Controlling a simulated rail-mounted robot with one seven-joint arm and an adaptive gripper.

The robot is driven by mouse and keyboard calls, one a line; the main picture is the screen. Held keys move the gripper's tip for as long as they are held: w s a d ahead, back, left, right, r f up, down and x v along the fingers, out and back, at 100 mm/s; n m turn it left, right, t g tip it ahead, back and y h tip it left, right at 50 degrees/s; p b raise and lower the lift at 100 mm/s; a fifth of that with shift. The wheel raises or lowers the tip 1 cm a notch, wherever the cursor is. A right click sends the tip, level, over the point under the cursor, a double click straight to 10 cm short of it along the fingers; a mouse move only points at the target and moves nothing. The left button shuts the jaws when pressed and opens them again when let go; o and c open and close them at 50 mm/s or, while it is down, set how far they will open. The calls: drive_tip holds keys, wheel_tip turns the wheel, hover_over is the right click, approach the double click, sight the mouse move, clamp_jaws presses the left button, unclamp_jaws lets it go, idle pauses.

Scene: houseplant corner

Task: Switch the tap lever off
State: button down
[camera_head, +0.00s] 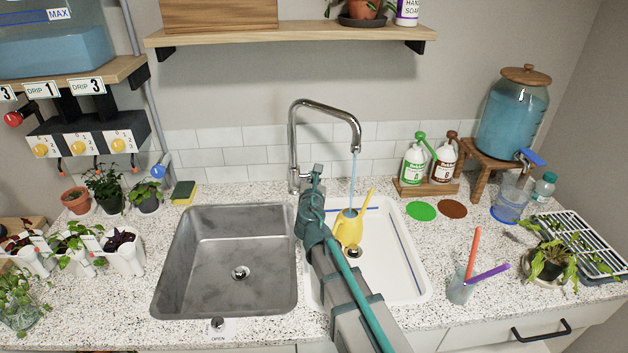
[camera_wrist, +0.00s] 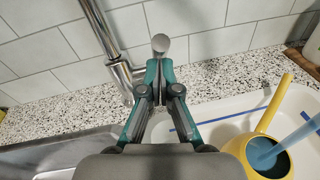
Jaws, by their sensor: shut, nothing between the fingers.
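The chrome tap (camera_head: 294,145) stands behind the sinks, its spout arching right. A blue stream of water (camera_head: 353,180) runs from the spout into a yellow watering can (camera_head: 349,231) in the white right basin. The can also shows in the wrist view (camera_wrist: 250,150). My gripper (camera_head: 316,176) is shut and empty, in front of the tap's base. In the wrist view the round end of the tap lever (camera_wrist: 160,43) shows just beyond my closed fingertips (camera_wrist: 159,66). I cannot tell whether they touch it. In the head view my gripper mostly hides the lever.
A steel basin (camera_head: 228,275) lies left of my arm. A sponge (camera_head: 183,191) sits at the back. Two bottles stand in a wooden holder (camera_head: 428,189) at right. A glass dispenser (camera_head: 512,118) stands farther right. A wooden shelf (camera_head: 290,34) hangs above the tap.

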drive_tip(key=shift+r, duration=0.15)
drive_tip(key=shift+w+a+r+p, duration=0.2)
drive_tip(key=shift+w+r+p, duration=0.65)
drive_tip(key=shift+w, duration=0.25)
drive_tip(key=shift+w+a+r+p, duration=0.15)
drive_tip(key=shift+w+r+p, duration=0.65)
drive_tip(key=shift+w, duration=0.25)
drive_tip(key=shift+w+a+r+p, duration=0.2)
drive_tip(key=shift+w+r+p, duration=0.6)
drive_tip(key=shift+w, duration=0.3)
drive_tip(key=shift+s+f, duration=0.1)
drive_tip(key=shift+s, duration=0.45)
drive_tip(key=s+r, duration=0.7)
drive_tip(key=s, duration=0.3)
drive_tip(key=shift+a+r, duration=0.15)
drive_tip(key=shift+a, duration=0.05)
